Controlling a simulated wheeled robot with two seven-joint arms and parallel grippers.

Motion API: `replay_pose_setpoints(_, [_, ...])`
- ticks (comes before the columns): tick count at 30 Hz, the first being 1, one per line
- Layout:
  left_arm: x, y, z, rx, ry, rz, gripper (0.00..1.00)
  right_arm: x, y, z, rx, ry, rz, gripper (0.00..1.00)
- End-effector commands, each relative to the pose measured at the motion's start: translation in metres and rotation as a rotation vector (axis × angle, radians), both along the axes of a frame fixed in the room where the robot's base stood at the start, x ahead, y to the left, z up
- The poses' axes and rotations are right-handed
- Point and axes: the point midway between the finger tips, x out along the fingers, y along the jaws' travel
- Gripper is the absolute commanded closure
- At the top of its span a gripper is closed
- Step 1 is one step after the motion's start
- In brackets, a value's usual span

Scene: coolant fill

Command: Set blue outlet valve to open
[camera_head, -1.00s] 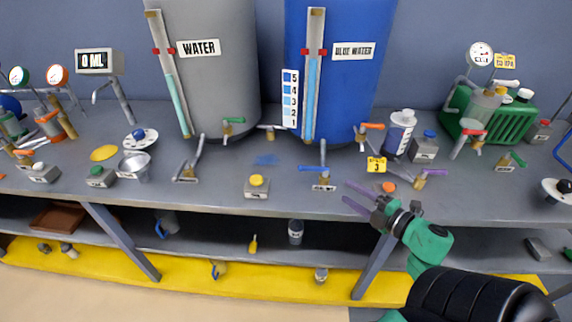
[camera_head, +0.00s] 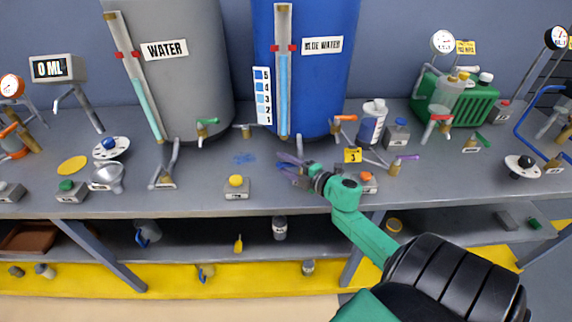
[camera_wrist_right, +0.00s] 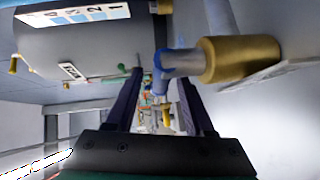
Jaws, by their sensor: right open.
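The blue outlet valve stands near the front of the bench below the blue water tank (camera_head: 305,60); in the head view my gripper mostly covers it. In the right wrist view its brass body (camera_wrist_right: 240,58) is at the right, and its blue handle (camera_wrist_right: 160,72) lies between my finger tips. My right gripper (camera_head: 286,165) is at this valve with its fingers open, one on each side of the handle. Whether a finger touches the handle I cannot tell. My left gripper is not in view.
A grey box with a yellow button (camera_head: 236,182) stands to the left. A box with an orange button (camera_head: 367,182) is just right of my gripper. The grey WATER tank (camera_head: 180,80) stands at back left.

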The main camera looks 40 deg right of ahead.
Motion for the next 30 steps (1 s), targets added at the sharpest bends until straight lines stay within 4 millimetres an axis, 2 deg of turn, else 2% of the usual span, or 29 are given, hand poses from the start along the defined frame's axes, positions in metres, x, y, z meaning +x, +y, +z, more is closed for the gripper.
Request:
replay_pose_setpoints(2, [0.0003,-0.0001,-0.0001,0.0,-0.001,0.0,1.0,-0.0003,0.0,-0.0001,0.0,0.0,0.0,0.47])
replay_pose_setpoints(3, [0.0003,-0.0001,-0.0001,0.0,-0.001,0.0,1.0,-0.0003,0.0,-0.0001,0.0,0.0,0.0,0.54])
replay_pose_setpoints(5, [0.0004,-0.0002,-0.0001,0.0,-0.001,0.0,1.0,-0.0004,0.0,0.0,0.0,0.0,0.0,0.77])
replay_pose_setpoints(6, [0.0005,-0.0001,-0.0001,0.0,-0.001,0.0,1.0,-0.0005,-0.0001,0.0,0.0,0.0,0.0,0.93])
replay_pose_setpoints(7, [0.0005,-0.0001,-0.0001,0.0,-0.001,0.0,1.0,-0.0005,-0.0001,0.0,0.0,0.0,0.0,1.0])
replay_pose_setpoints(30, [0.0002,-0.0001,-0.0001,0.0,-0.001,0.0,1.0,-0.001,-0.0002,-0.0006,0.001,0.001,-0.001,1.0])
